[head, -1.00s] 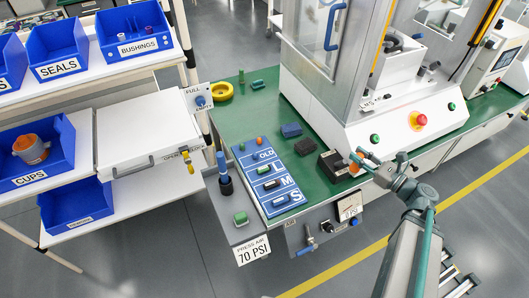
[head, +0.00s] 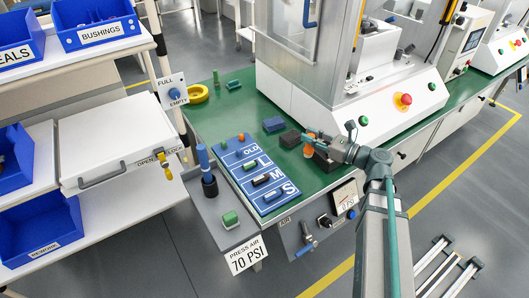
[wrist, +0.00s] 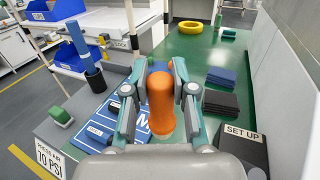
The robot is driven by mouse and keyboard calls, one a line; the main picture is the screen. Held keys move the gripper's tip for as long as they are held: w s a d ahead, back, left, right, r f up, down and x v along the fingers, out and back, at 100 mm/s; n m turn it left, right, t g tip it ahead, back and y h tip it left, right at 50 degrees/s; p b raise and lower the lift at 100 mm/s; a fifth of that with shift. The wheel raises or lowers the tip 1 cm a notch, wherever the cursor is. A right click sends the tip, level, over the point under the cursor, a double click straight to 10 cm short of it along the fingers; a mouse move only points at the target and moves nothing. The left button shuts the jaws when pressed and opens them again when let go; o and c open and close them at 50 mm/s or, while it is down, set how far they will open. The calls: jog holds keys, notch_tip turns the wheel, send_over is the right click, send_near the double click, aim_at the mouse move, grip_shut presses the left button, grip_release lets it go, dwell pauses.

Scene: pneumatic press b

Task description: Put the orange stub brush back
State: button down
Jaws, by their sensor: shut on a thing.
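My gripper (wrist: 160,95) is shut on the orange stub brush (wrist: 161,105). In the head view the orange handle (head: 309,146) shows at my fingertips, above the green bench beside the black set-up block (head: 325,162). The block also shows at the lower right of the wrist view (wrist: 240,146). A blue-handled tool (head: 205,160) stands upright in a dark holder on the grey side shelf (head: 228,238).
A blue board (head: 282,202) marked OLD, L, M, S holds small parts. Blue (head: 273,125) and black (head: 290,139) pads lie near the press (head: 390,110). A yellow ring (head: 197,93) sits at the far left. Green bench between ring and pads is mostly clear.

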jog(key=w+a+m+t+h+b, duration=0.2)
jog(key=w+a+b, duration=0.4)
jog(key=w+b, duration=0.45)
jog(key=shift+t, duration=0.3)
jog(key=shift+w+a+f+b, duration=0.35)
jog(key=shift+w+a+f, duration=1.25)
jog(key=shift+f, duration=0.45)
jog(key=shift+w+a+f+b, duration=0.4)
jog(key=shift+w+a+f, duration=0.95)
jog(key=shift+a+f, duration=0.6)
jog(key=shift+w+a+f+b, duration=0.35)
jog(key=shift+w+a+f, duration=1.2)
jog(key=shift+f, duration=0.6)
jog(key=shift+f, duration=0.15)
jog(key=c, duration=0.9)
grip_release()
jog(key=shift+c, duration=0.2)
